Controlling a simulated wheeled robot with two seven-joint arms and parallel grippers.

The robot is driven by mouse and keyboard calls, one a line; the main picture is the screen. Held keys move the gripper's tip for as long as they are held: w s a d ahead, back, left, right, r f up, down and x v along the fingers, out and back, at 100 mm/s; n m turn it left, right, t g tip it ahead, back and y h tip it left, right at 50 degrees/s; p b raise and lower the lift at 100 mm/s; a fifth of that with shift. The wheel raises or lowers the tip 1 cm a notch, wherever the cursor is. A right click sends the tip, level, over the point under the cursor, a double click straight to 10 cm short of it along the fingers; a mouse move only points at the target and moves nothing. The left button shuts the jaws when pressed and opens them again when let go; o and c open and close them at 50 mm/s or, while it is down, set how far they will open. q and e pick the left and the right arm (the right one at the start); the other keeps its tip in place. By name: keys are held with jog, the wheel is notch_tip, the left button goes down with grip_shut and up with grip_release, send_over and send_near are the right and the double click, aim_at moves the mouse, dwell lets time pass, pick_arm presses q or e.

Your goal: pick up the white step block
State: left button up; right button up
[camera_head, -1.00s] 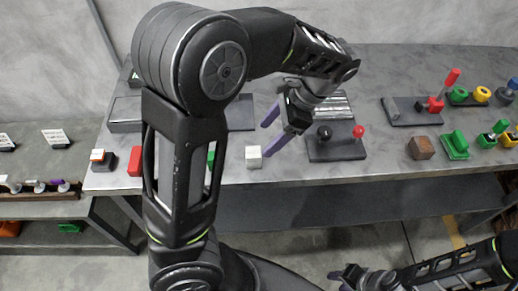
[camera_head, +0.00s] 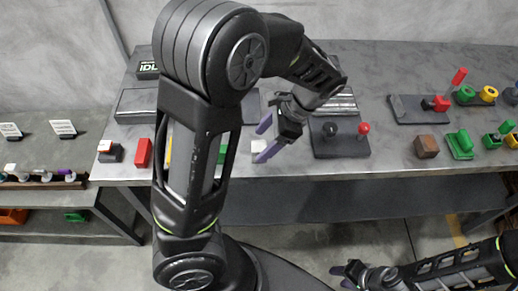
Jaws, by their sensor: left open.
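The white step block (camera_head: 257,146) sits near the front edge of the grey table (camera_head: 300,172), partly hidden behind my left gripper's purple fingers. My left gripper (camera_head: 264,140) is open, with its fingertips in front of and just beside the white block in the picture; I cannot tell whether they touch it. My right gripper (camera_head: 342,272) is low at the bottom of the picture, in front of the table and away from the block; its jaw opening is too small to judge.
A black base with a dark knob and a red knob (camera_head: 363,128) stands just right of my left gripper. A brown cube (camera_head: 426,146) and green blocks (camera_head: 460,144) are at the right.

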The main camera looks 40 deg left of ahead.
pick_arm(q)
jog(key=shift+x, duration=1.25)
jog(key=shift+c, duration=0.3)
grip_shut()
